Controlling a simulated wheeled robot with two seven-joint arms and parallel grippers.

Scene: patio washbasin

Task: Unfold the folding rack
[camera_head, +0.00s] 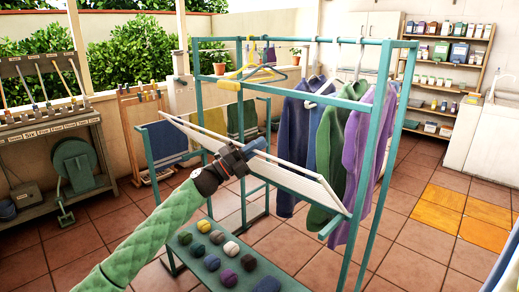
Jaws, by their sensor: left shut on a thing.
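The folding rack (306,180), a long panel with white rails and teal edging, runs slantwise across the front of a teal clothes frame (364,150). Its far end is at the upper left and its near end is beside the right front post. My left gripper (250,153) comes in from the lower left and is shut on the rack's white rail near its middle. The gripper hides that part of the rail. The rack's exact hinge points cannot be made out. My right gripper is not in view.
Blue, green and purple garments (358,150) hang behind the rack at the right. A teal lower shelf (205,265) holds several coloured balls. Towels (165,143) hang at the left. A workbench (55,125) stands far left. Tiled floor at the right is clear.

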